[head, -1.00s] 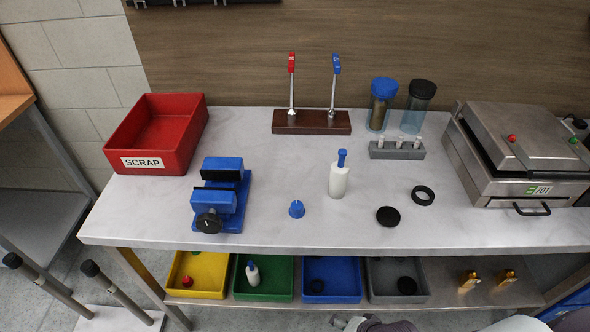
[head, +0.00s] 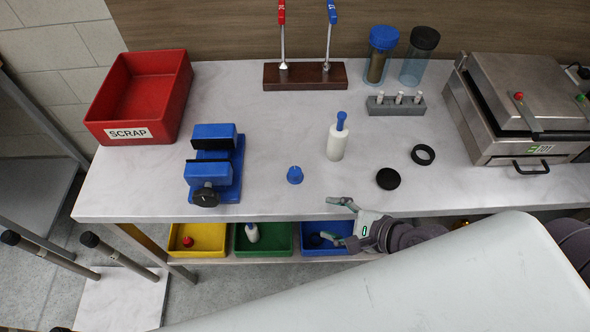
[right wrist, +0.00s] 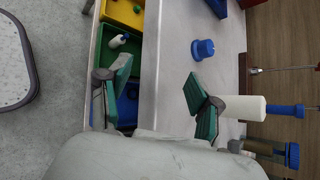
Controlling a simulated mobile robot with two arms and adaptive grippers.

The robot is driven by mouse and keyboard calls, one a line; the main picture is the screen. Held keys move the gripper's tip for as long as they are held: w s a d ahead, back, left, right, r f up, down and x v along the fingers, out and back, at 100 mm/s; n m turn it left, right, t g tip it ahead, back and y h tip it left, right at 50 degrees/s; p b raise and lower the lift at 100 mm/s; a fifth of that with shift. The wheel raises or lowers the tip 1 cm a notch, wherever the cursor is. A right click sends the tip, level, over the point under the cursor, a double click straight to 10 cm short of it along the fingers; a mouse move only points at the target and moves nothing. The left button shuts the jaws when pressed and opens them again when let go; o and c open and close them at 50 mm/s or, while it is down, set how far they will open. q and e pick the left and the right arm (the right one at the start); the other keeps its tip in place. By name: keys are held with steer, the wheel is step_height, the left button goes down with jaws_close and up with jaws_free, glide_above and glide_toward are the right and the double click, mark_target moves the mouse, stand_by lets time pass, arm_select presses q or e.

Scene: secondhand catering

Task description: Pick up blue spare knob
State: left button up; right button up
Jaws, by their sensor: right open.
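The blue spare knob (head: 295,175) is a small blue cap standing on the pale worktop, right of the blue vise and left of the white bottle. It also shows in the right wrist view (right wrist: 203,49), beyond my fingers. My right gripper (head: 336,221) is open and empty at the front edge of the worktop, to the right of the knob and nearer to me. In the right wrist view my green-padded fingers (right wrist: 155,90) are spread wide, with the table edge between them. My left gripper is not in view.
A white bottle with a blue top (head: 336,138) stands close behind right of the knob. A blue vise (head: 231,185) stands left, a black disc (head: 388,179) and a black ring (head: 423,155) right. Yellow (head: 177,240) and green (head: 272,251) bins sit below the edge.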

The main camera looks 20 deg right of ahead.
mark_target(297, 172)
steer(key=r+m+t, duration=0.1)
steer(key=m, duration=0.2)
steer(key=w+d+r+m, duration=0.1)
steer(key=r+m, duration=0.1)
steer(key=w+d+r+m+t, duration=0.1)
steer(key=m, duration=0.2)
steer(key=shift+w+r+m+t, duration=0.15)
steer(key=shift+w+m+t, duration=0.05)
steer(key=shift+m+t, duration=0.1)
steer(key=shift+w+d+r+m, duration=0.15)
steer(key=shift+m, duration=0.15)
steer(key=shift+w+y, duration=0.3)
steer(key=shift+w, duration=0.05)
steer(key=p+x, duration=0.1)
steer(key=x, duration=0.7)
steer(key=p+x, duration=0.1)
steer(key=x, duration=0.4)
steer(key=shift+c, duration=0.9)
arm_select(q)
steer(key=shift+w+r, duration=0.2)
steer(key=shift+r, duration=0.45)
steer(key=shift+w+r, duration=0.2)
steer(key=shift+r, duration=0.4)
arm_select(e)
steer(key=c, duration=0.8)
